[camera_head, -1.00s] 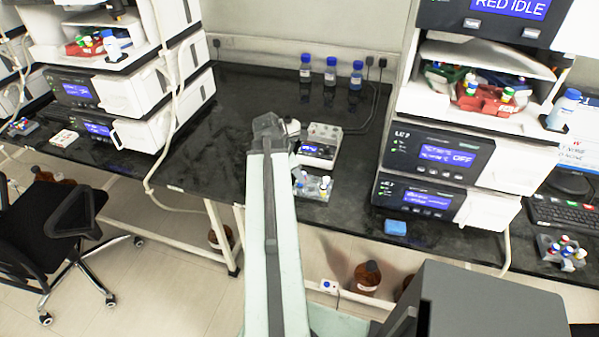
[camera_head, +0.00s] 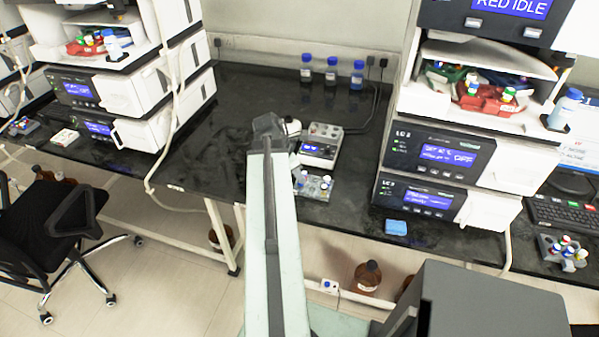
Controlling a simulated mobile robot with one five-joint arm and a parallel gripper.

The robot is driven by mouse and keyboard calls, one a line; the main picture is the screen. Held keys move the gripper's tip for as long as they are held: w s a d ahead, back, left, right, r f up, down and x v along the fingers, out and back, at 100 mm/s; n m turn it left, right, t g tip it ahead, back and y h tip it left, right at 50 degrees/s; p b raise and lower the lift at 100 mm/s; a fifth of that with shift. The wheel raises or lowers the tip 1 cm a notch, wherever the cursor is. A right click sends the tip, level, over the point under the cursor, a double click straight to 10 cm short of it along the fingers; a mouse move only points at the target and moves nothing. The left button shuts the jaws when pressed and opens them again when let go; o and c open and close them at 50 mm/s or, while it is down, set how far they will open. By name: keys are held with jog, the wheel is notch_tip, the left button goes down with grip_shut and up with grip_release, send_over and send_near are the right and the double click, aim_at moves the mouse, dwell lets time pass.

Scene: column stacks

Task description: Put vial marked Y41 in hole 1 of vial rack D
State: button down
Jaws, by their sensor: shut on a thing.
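My arm reaches up the middle of the head view and ends in a dark wrist part above the bench. My gripper's fingers are hidden behind this arm end, and so is anything between them. A small clear-grey rack (camera_head: 318,188) with a few vials stands on the bench just right of my arm, partly covered by it. Another grey rack (camera_head: 562,252) with several coloured-cap vials stands at the far right. The Y41 mark and the rack letters are too small to read, so I cannot tell which rack is D.
A device with a blue screen (camera_head: 318,148) stands behind the near rack. Blue-capped bottles (camera_head: 331,72) stand by the back wall. A stacked instrument (camera_head: 436,160) rises to the right, with a blue sponge (camera_head: 396,227) in front. The bench left of my arm is clear. A black chair (camera_head: 62,235) stands lower left.

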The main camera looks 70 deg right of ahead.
jog(key=shift+f+b, duration=0.5)
dwell(0.6)
jog(key=shift+f+b, duration=0.5)
jog(key=c, duration=1.2)
grip_release()
jog(key=shift+c, duration=0.2)
jog(key=o, duration=0.3)
jog(key=shift+r, duration=0.1)
